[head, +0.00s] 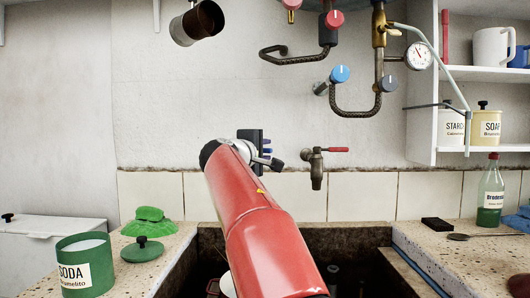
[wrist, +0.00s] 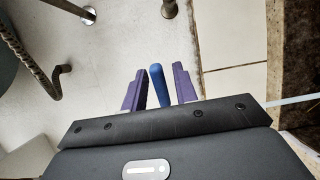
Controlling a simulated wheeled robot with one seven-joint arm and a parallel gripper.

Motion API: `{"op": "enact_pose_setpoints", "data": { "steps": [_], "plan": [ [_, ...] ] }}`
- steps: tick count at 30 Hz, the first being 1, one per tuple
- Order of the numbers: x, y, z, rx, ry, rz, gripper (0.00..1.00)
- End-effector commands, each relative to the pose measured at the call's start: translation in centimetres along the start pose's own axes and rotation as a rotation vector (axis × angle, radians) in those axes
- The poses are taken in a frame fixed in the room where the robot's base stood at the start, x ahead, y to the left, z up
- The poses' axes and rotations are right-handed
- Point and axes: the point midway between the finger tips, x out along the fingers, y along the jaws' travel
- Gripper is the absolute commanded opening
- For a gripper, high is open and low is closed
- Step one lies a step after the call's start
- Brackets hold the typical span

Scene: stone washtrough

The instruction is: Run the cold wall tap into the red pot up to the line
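My gripper (head: 262,146) is raised at the tiled wall; my red arm covers much of the trough. In the wrist view my gripper (wrist: 158,90) has its two purple fingers apart, on either side of a blue rod-like handle (wrist: 157,85), with gaps showing on both sides. The body of the tap this handle seems to belong to is hidden. A brass wall tap (head: 317,168) with a red lever (head: 335,150) is just right of my gripper.
Pipes with a blue knob (head: 339,74) and a red knob (head: 333,20) hang above. A green SODA tin (head: 85,264) and green lid (head: 142,250) stand left of the stone trough (head: 357,238). A bottle (head: 490,195) and spoon (head: 480,236) are on the right ledge.

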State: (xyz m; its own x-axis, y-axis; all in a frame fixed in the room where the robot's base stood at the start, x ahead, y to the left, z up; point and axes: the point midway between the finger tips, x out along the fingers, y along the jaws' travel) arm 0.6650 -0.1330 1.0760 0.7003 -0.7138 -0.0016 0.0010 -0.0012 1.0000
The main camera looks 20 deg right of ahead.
Motion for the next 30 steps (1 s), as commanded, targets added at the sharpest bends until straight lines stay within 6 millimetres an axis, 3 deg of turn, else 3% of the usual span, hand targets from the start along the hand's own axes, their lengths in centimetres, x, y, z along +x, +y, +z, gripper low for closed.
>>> {"op": "enact_pose_setpoints", "data": {
  "steps": [1, 6, 17, 30],
  "plan": [
    [0.0, 0.0, 0.0, 0.000, 0.000, 0.000, 0.22],
    [-0.1, 0.0, 0.0, 0.000, 0.000, 0.001, 0.00],
    [0.0, 0.1, 0.0, 0.000, 0.018, 0.001, 0.00],
    [2.1, 0.6, -0.3, -0.003, 0.350, -0.004, 0.00]
  ]
}}
